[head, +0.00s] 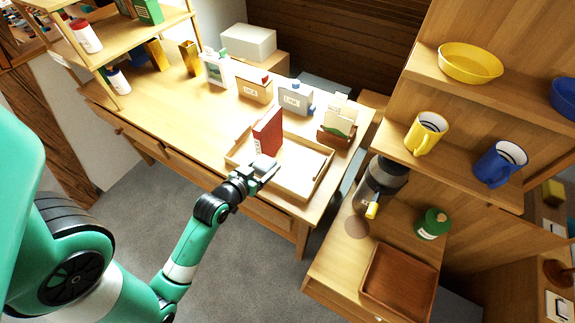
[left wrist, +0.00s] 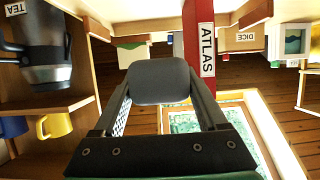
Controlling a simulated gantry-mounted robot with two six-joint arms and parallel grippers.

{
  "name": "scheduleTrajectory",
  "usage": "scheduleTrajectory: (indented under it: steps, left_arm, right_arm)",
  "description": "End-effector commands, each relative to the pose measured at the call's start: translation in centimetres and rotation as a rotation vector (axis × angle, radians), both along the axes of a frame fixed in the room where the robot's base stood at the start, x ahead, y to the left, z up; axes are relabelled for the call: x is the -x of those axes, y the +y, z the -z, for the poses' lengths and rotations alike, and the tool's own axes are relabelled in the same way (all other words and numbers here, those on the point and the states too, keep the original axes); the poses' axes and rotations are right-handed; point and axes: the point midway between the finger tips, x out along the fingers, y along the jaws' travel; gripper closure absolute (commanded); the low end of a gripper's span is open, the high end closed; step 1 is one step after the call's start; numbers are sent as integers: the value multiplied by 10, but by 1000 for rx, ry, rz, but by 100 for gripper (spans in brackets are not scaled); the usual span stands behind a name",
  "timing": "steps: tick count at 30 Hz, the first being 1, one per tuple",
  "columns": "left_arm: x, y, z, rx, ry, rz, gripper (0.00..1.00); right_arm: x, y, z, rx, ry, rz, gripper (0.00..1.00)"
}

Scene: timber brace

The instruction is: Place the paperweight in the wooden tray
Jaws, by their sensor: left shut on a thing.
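My left gripper (head: 264,171) is shut on a grey block with rounded edges, the paperweight (head: 262,161). In the left wrist view the paperweight (left wrist: 160,80) sits between the two fingers. In the head view the gripper is over the near-left part of a light wooden tray (head: 302,163) on the desk. I cannot tell whether the paperweight touches the tray floor. A red book (head: 267,130) stands upright just behind it, and its spine reads ATLAS in the left wrist view (left wrist: 198,45). My right gripper is not in view.
The tray's right half is bare. A darker brown tray (head: 400,283) lies on the lower right surface, near a green jar (head: 432,223). Mugs (head: 426,133) stand on the right shelf.

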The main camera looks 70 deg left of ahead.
Motion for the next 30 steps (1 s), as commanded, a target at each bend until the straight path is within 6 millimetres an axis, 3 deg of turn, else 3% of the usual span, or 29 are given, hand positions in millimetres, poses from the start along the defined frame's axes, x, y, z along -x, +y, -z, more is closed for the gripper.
scheduleTrajectory:
  steps: [9, 15, 23, 30]
  left_arm:
    - [-86, 11, 40, -5, -5, 8, 100]
    - [-118, 16, 82, -4, -4, 4, 100]
    - [-127, 18, 90, -4, -4, 2, 100]
    - [-131, 19, 125, -2, -1, 3, 100]
  right_arm:
    - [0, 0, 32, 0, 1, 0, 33]
    - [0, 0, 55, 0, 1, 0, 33]
    - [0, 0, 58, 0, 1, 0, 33]
    - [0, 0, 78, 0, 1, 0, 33]
